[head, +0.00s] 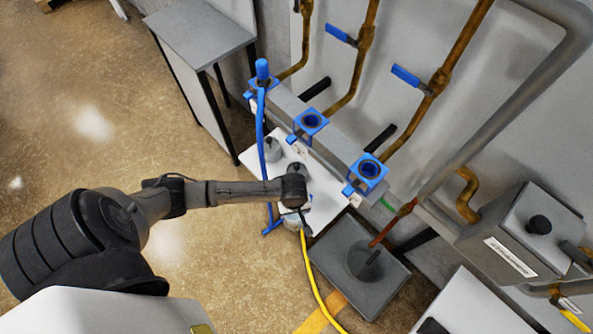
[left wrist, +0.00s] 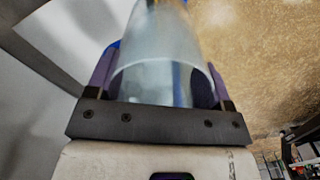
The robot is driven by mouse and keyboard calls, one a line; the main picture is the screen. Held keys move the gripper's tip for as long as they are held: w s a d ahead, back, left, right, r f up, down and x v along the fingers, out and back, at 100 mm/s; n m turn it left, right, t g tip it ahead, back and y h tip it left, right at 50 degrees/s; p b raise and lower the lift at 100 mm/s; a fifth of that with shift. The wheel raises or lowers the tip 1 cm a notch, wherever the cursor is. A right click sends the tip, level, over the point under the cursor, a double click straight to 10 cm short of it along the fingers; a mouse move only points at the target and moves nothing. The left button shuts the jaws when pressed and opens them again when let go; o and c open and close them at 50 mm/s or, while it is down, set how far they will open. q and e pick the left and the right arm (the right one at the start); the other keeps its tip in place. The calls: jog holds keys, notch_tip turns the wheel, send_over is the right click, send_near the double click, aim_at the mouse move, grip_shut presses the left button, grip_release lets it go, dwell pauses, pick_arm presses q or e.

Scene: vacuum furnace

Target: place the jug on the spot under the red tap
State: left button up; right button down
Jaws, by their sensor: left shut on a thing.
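My left gripper (head: 303,217) comes in from the left, beside the white board under the row of blue fittings. In the left wrist view, its purple fingers (left wrist: 160,85) are shut on a translucent, pale jug (left wrist: 158,72), one finger on each side. In the head view the jug is mostly hidden by the gripper and cannot be told clearly. A red tap pipe (head: 394,222) slopes down over a dark grey square stand (head: 335,245) to the right. A round grey piece (head: 362,260) sits on that stand below the pipe. My right gripper is not in view.
Three blue fittings (head: 367,168) line the wall rail, with blue-handled pipes behind. Grey round objects (head: 272,150) stand on the white board (head: 325,190). A blue hose (head: 262,150) and a yellow hose (head: 312,275) run near the gripper. A grey table (head: 200,35) stands behind.

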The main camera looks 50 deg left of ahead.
pick_arm(q)
jog(key=w+f+b, duration=0.8)
jog(key=w+f, duration=0.3)
jog(key=shift+w+a, duration=0.2)
jog(key=shift+a, duration=0.1)
jog(key=o, duration=1.2)
jog(key=shift+f, duration=0.1)
